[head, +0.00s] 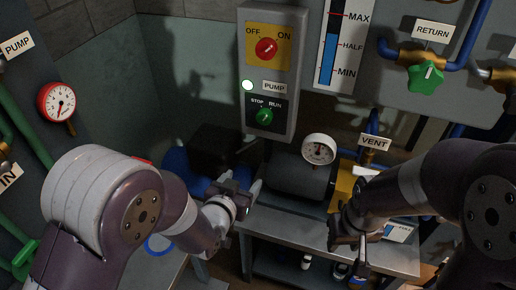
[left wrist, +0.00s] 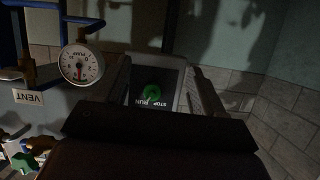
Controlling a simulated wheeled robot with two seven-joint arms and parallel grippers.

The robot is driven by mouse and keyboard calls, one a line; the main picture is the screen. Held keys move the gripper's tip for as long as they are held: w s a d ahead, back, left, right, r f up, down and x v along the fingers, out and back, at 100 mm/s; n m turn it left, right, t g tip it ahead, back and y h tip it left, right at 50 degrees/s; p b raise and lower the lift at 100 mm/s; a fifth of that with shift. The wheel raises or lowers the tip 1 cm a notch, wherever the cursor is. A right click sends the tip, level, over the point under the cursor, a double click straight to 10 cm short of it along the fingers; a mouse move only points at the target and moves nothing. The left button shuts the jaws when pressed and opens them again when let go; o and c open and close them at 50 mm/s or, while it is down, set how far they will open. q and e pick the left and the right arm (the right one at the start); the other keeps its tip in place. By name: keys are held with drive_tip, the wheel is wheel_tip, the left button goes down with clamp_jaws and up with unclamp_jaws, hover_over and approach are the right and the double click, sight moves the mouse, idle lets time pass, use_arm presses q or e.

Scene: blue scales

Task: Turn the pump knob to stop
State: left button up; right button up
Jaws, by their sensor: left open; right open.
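The green pump knob (head: 265,117) sits on a black plate under the PUMP label, with STOP at its left and RUN at its right. Its pointer is too small to read surely. My left gripper (head: 254,186) is open, below the knob in the head view and apart from it. In the left wrist view the knob (left wrist: 152,92) shows upside down between the two open fingers (left wrist: 163,88), with nothing held. The grey pump panel (head: 291,112) carries the knob. My right gripper (head: 349,246) is open and empty, low over the bench at the right.
A red OFF/ON knob (head: 266,48) and a lit lamp (head: 248,85) share the panel. A dark cylinder (head: 300,178) with a gauge (head: 319,149) stands below it. A green RETURN valve (head: 426,77) is at the right. The grey wall left of the panel is clear.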

sight(262, 123)
use_arm(q)
wheel_tip(262, 123, up, 7)
drive_tip(key=w+d+t+h, duration=0.1)
drive_tip(key=w+t, duration=0.1)
drive_tip(key=t, duration=0.2)
drive_tip(key=p+x, duration=0.2)
drive_tip(key=x, duration=1)
drive_tip(key=shift+w+d, duration=0.1)
drive_tip(key=shift+w, duration=0.2)
drive_tip(key=c, duration=1.1)
